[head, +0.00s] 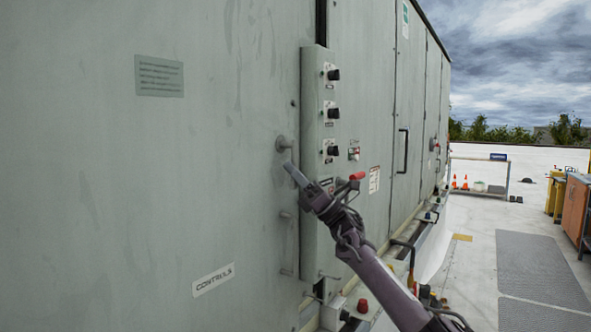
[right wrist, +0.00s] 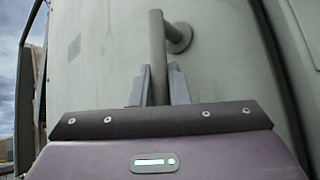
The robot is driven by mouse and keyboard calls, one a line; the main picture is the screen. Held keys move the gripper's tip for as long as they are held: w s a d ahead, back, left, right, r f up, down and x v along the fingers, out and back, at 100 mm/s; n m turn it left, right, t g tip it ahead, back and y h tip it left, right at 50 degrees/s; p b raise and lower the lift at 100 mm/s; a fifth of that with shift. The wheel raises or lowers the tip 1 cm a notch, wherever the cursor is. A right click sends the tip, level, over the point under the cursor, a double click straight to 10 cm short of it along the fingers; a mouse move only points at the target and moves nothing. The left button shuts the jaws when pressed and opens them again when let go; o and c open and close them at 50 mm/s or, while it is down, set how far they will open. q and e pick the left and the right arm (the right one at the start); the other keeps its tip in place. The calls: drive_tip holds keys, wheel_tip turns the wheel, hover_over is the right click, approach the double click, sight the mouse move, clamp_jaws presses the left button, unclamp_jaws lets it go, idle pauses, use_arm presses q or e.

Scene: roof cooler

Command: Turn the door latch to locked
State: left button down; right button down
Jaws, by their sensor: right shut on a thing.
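The door latch (head: 284,143) is a grey lever on a round pivot on the grey-green cabinet door marked CONTROLS, just left of the switch panel. In the right wrist view its bar (right wrist: 157,45) runs from the pivot down between my fingers. My right gripper (head: 293,172) is shut on the lever below the pivot; the two fingers also show close on either side of the bar in the right wrist view (right wrist: 158,88). The gripper partly hides the lever's lower part in the head view. My left gripper is in neither view.
A raised panel (head: 313,120) with several black knobs stands right beside the latch. A red-tipped lever (head: 356,176) is close to my right wrist. A vertical pull handle (head: 288,245) is below the latch. The roof walkway (head: 530,265) at right is open.

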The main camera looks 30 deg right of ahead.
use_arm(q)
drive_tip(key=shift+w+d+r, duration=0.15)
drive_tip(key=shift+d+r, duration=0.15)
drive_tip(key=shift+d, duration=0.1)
use_arm(e)
drive_tip(key=shift+w+d+n+g+y, duration=0.1)
drive_tip(key=shift+d+n+g+y, duration=0.1)
drive_tip(key=shift+n+g, duration=0.3)
drive_tip(key=shift+d+n+g+y, duration=0.1)
drive_tip(key=shift+n+g+y, duration=0.1)
drive_tip(key=shift+n+g, duration=0.25)
drive_tip(key=shift+f, duration=0.1)
drive_tip(key=c, duration=1.4)
unclamp_jaws()
